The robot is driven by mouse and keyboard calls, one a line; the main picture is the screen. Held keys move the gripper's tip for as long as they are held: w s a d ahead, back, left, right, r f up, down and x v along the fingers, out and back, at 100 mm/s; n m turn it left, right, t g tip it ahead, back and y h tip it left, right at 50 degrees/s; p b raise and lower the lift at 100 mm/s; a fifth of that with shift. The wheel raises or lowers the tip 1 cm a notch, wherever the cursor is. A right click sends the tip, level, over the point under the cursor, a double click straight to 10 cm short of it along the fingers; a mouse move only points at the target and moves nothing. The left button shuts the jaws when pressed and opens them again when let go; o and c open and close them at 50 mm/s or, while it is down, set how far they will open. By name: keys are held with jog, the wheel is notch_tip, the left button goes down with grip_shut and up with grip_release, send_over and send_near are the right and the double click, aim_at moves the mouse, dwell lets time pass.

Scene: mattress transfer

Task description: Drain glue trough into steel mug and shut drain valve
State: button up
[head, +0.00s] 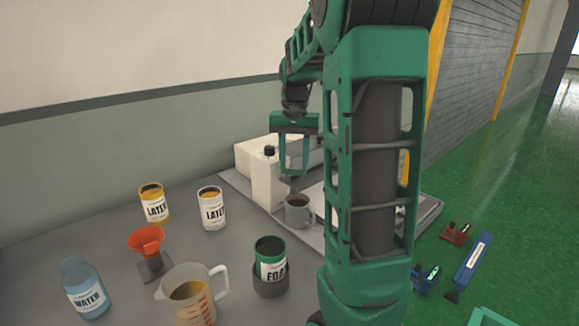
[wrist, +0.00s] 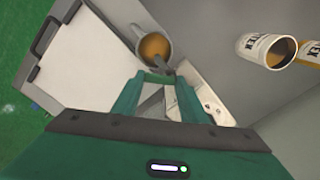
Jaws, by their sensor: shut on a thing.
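The steel mug (head: 297,213) stands on the grey plate beside the white glue trough unit (head: 267,184). In the wrist view the mug (wrist: 168,32) holds orange-brown glue (wrist: 154,46), and a grey drain spout (wrist: 159,64) reaches over its rim. In the wrist view my gripper (wrist: 157,78) is shut at the drain valve beside the spout. The valve handle is mostly hidden between the fingertips, so its angle cannot be told.
Two latex cans (head: 153,204) (head: 212,210), a red funnel (head: 147,240), a water bottle (head: 85,290), a measuring jug (head: 190,300) and a green can (head: 270,258) crowd the near bench. My arm hides part of the right side. Tools lie beyond the bench.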

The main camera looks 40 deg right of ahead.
jog(key=shift+w+d+r+n, duration=0.1)
jog(key=shift+w+n, duration=0.2)
jog(key=shift+n, duration=1.35)
jog(key=shift+w+d+f+n, duration=0.15)
jog(key=shift+w+n, duration=0.15)
jog(key=shift+n, duration=1.4)
jog(key=shift+w+d+r+n, duration=0.15)
jog(key=shift+w+n, duration=0.15)
jog(key=shift+n, duration=1.35)
jog(key=o, duration=0.8)
jog(key=shift+c, duration=0.2)
notch_tip(320, 180, up, 11)
